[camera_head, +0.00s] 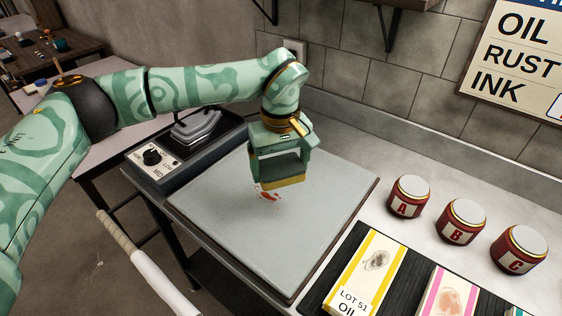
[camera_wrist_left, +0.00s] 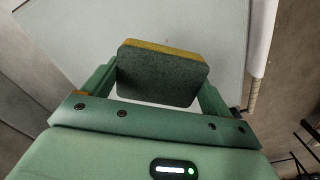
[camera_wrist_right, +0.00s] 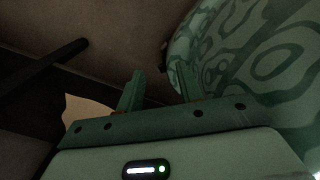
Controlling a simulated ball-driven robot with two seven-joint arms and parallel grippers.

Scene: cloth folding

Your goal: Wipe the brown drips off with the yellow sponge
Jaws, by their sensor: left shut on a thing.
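My left gripper (camera_head: 280,168) points down over the grey board. It is shut on the yellow sponge (camera_head: 287,181), whose yellow edge shows low between the fingers. The left wrist view shows the sponge (camera_wrist_left: 162,75) with its dark green face and a yellow strip, gripped at both ends. A small patch of reddish-brown drips (camera_head: 267,195) shows on the board, just left of the sponge and partly hidden by it. I cannot tell whether the sponge touches the board. My right gripper (camera_wrist_right: 160,85) shows only in its own wrist view, with its fingers apart and nothing between them.
The grey board (camera_head: 220,206) lies on the bench. A device with a dial (camera_head: 152,157) stands at its back left. Red jars (camera_head: 408,197) stand to the right. A black tray (camera_head: 333,276) with labelled cards (camera_head: 372,262) lies at front right. A sign (camera_head: 520,60) hangs on the wall.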

